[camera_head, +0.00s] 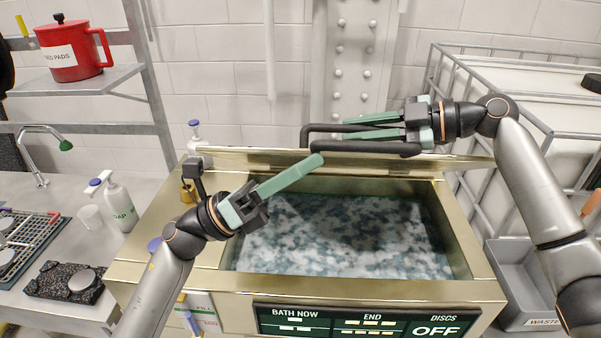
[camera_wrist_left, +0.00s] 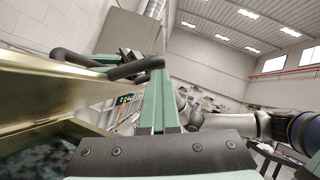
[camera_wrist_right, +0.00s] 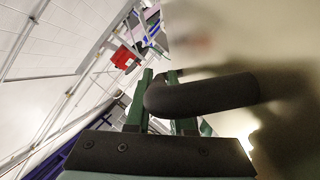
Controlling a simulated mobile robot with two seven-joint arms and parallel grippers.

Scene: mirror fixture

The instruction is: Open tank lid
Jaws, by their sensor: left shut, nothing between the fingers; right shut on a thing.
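The brass tank (camera_head: 480,292) is uncovered, with mottled blue-grey contents (camera_head: 340,235) in view. Its brass lid (camera_head: 250,158) is raised at the back and shows nearly edge-on in the head view; it also shows in the left wrist view (camera_wrist_left: 40,92). The lid's black bar handle (camera_head: 370,148) points up and back. My right gripper (camera_head: 347,128) is shut on the handle, which crosses its fingers in the right wrist view (camera_wrist_right: 205,95). My left gripper (camera_head: 318,161) is shut and empty over the opening, its tip by the lid's edge; contact cannot be told.
A caged white container (camera_head: 540,85) and a grey waste bin (camera_head: 515,285) stand at the right. A soap bottle (camera_head: 120,205), a tap (camera_head: 40,155) and a dark block (camera_head: 65,283) are on the left counter. A red canister (camera_head: 72,50) sits on a shelf.

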